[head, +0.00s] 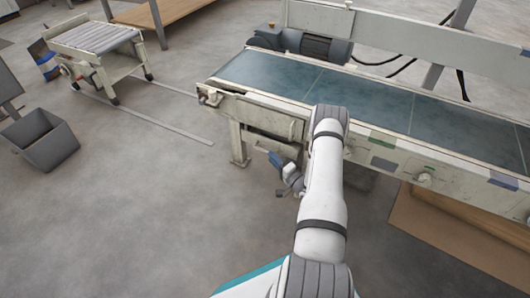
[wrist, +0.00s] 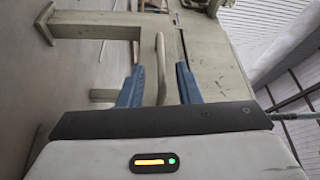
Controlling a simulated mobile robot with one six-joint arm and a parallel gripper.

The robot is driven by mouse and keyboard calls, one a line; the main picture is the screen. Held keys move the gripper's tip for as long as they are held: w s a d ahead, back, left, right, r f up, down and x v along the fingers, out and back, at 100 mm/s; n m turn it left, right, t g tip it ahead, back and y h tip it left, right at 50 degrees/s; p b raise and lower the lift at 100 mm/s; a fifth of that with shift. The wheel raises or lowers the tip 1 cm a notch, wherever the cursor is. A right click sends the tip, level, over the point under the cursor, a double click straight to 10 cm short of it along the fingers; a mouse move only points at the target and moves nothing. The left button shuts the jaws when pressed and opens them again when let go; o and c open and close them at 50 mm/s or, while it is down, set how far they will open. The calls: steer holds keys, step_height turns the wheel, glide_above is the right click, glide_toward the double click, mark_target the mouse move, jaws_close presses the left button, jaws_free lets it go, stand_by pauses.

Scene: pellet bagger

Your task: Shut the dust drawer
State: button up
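The dust drawer appears to be the pale box (head: 268,147) under the near side of the conveyor frame, partly hidden by my arm and gripper; I cannot tell how far out it stands. In the wrist view, a pale panel (wrist: 207,58) beside the fingers looks like part of it. A thin, pale, curved bar like a handle (wrist: 160,62) lies between my blue fingertips, with a gap on each side. My gripper (wrist: 158,72) is open. In the head view my gripper (head: 279,163) is low, beside the box.
The conveyor (head: 300,83) with its dark green belt runs above the drawer place. A frame leg (head: 238,143) stands left of it. A wooden board (head: 450,226) lies under the conveyor at right. A roller table (head: 98,42) and grey bin (head: 42,140) stand left. The floor between is clear.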

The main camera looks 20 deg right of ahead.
steer(key=b+x, duration=0.2)
steer(key=x, duration=0.4)
steer(key=shift+w, duration=0.1)
steer(key=shift+c, duration=0.3)
jaws_close()
